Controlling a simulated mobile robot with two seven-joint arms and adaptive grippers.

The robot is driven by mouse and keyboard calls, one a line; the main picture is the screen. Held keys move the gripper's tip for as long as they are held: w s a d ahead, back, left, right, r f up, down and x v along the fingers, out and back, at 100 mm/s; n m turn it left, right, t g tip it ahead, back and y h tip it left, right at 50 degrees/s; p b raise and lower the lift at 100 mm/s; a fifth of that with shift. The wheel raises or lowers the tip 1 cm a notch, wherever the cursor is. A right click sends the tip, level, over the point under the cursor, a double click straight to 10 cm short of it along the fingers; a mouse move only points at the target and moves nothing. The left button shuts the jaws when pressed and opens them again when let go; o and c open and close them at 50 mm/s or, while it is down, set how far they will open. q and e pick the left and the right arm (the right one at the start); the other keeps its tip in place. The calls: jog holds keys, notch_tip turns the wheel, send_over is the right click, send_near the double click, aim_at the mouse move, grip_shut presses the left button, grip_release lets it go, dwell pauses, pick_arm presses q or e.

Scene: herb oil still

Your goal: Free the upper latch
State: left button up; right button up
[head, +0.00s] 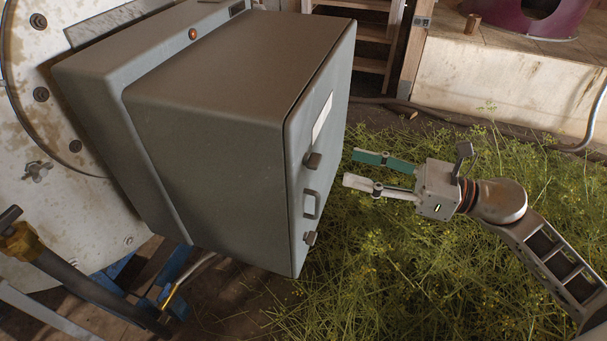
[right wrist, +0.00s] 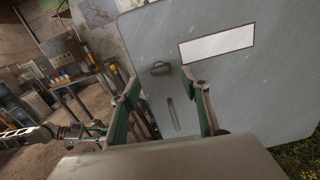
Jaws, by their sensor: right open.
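The grey cabinet (head: 215,95) has a door face turned to the right. On it are a dark upper latch (head: 313,160), a handle (head: 311,204) and a lower latch (head: 310,238). My right gripper (head: 348,169) is open and empty, a short way right of the upper latch, fingers pointing at the door. In the right wrist view the upper latch (right wrist: 159,68) shows between the fingertips (right wrist: 163,88), apart from them, with the handle (right wrist: 173,113) below it. My left gripper (right wrist: 97,130) seems to show at the left there, too small to read.
A white label (head: 322,118) is on the door above the upper latch. Cut green herbs (head: 420,270) cover the floor under my right arm.

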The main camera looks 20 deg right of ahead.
aim_at(320, 161)
jog(key=shift+n+g, duration=0.3)
jog(key=shift+n, duration=0.2)
jog(key=p+x, duration=0.1)
jog(key=x, duration=0.5)
jog(key=shift+w+a, duration=0.15)
jog(key=shift+a, duration=0.1)
jog(key=shift+w+a+f, duration=0.1)
jog(key=shift+w+a, duration=0.2)
jog(key=shift+a, duration=0.25)
jog(key=c, duration=1.1)
